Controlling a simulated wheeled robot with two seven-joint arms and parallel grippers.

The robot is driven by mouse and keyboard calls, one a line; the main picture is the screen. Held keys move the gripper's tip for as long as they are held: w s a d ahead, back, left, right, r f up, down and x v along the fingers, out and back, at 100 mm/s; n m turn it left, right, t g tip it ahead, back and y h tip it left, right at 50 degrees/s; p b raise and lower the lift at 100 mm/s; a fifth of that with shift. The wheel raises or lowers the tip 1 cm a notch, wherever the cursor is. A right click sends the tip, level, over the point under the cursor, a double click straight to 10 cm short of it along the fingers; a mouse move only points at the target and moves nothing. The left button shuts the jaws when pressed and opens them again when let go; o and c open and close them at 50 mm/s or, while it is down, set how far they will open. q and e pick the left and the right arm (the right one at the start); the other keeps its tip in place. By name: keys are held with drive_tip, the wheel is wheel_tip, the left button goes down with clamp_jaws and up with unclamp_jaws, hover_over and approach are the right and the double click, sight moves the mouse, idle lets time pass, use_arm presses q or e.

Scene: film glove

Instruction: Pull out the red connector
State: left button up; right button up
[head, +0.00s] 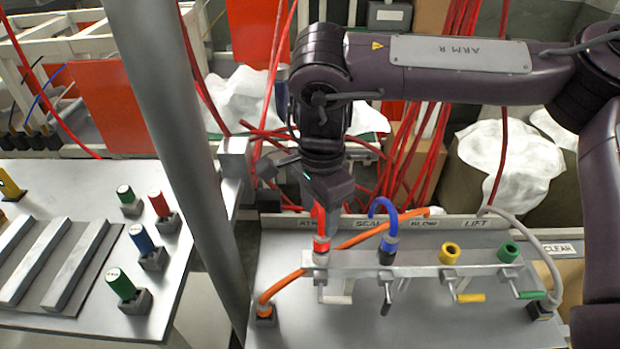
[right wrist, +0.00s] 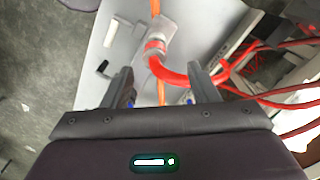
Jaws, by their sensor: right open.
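The red connector (head: 321,246) is seated upright in the leftmost port of the metal manifold bar (head: 420,272) in the head view. A red hose (head: 318,216) rises from it toward my right gripper (head: 322,200), which points down just above. In the right wrist view, the red connector (right wrist: 154,47) shows beyond the fingertips. Its red hose (right wrist: 172,75) curves between the two spread fingers of my right gripper (right wrist: 160,72). The fingers look apart from it. My left gripper is not in view.
On the manifold, a blue connector (head: 388,246) with a bent hose stands beside the red one, then yellow (head: 450,252) and green (head: 508,252) ports. An orange hose (head: 285,283) passes close to the red connector. A grey post (head: 185,130) stands left. Red hoses hang behind.

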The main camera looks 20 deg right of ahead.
sight(322, 234)
drive_tip(key=shift+w+d+r, duration=0.15)
drive_tip(key=shift+w+d, duration=0.15)
drive_tip(key=shift+w, duration=0.05)
drive_tip(key=shift+s, duration=0.25)
drive_tip(key=shift+s+f+p, duration=0.35)
drive_tip(key=shift+s+f, duration=0.45)
drive_tip(key=shift+f, duration=0.35)
wheel_tip(322, 234, down, 3)
drive_tip(key=shift+w+r, duration=0.15)
wheel_tip(322, 234, down, 2)
drive_tip(key=shift+w+f+p, duration=0.1)
drive_tip(key=shift+w+p, duration=0.05)
drive_tip(key=shift+p, duration=0.2)
drive_tip(key=c, duration=1)
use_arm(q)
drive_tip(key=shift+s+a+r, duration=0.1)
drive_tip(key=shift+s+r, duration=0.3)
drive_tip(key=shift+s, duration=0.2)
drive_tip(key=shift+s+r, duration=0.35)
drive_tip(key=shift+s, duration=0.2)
use_arm(e)
drive_tip(key=shift+c, duration=0.2)
